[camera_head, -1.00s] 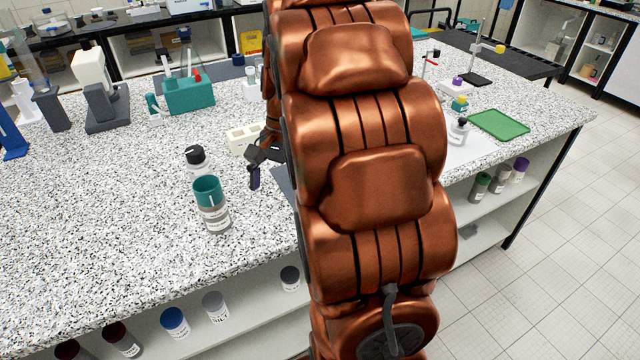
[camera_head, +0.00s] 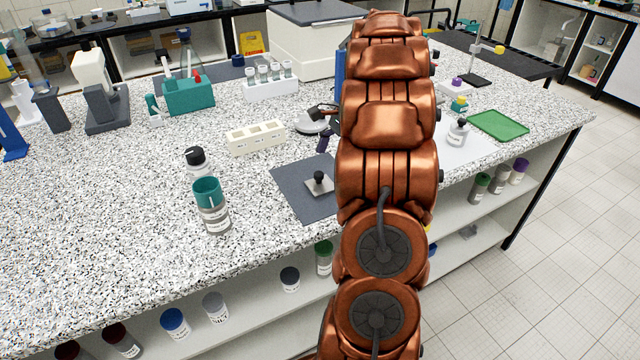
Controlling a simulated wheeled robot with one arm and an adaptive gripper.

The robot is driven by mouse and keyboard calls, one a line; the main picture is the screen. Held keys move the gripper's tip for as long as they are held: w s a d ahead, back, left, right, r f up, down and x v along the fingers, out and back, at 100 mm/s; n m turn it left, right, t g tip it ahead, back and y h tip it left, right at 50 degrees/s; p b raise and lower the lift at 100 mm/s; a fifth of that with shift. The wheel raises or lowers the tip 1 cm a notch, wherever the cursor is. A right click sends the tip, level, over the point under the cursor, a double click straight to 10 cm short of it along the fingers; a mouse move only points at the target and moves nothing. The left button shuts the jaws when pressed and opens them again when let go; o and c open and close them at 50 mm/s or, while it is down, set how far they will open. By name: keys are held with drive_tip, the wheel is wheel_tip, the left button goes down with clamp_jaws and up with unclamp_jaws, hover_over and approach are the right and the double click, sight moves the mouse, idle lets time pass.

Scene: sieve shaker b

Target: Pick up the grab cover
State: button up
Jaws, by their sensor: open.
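Two pieces could be the cover; I cannot tell which. One is a small grey square plate with a black knob (camera_head: 319,184), lying on a dark mat (camera_head: 289,182) near the front of the bench. The other is a pale round dish-like piece (camera_head: 306,125) farther back, partly hidden by my gripper. My gripper (camera_head: 319,127) is open, mostly hidden behind my copper arm. One dark finger points down beside the round piece, beyond the mat and the knobbed plate. I see nothing held, and contact cannot be made out.
A cream block with holes (camera_head: 256,139) and a white rack of vials (camera_head: 270,88) stand left of my gripper. A teal-topped jar (camera_head: 211,205) and a black-capped bottle (camera_head: 196,162) stand at front left. A large white machine (camera_head: 300,50) is behind.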

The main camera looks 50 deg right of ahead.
sight(322, 175)
drive_tip(key=shift+a+p+x, duration=0.2)
drive_tip(key=shift+p+x, duration=0.25)
drive_tip(key=shift+x, duration=0.75)
drive_tip(key=shift+p+x, duration=0.45)
drive_tip(key=shift+x, duration=1.35)
drive_tip(key=shift+w+a, duration=0.1)
drive_tip(key=shift+w, duration=0.1)
drive_tip(key=shift+c, duration=0.4)
drive_tip(key=c, duration=1.2)
